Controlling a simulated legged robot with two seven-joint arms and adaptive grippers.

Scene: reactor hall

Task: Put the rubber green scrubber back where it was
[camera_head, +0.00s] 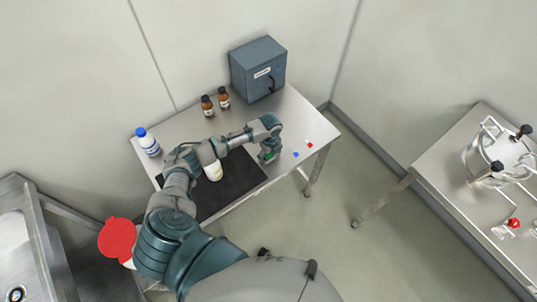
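The green scrubber (268,156) shows as a small green patch at the fingers of my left gripper (268,152), over the steel table (222,122) just beyond the right part of the black mat (238,176). The fingers partly cover it. At this size I cannot tell whether they are closed on it or only around it, or whether it touches the table. My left arm reaches across the mat from the lower left. My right gripper is not in view.
A white bottle (214,172) stands on the mat close to my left arm. A blue-capped bottle (149,143), two brown bottles (208,107) and a grey box (258,69) stand behind. Small red and blue items (296,154) lie right. Another table (453,160) holds a metal vessel (497,155).

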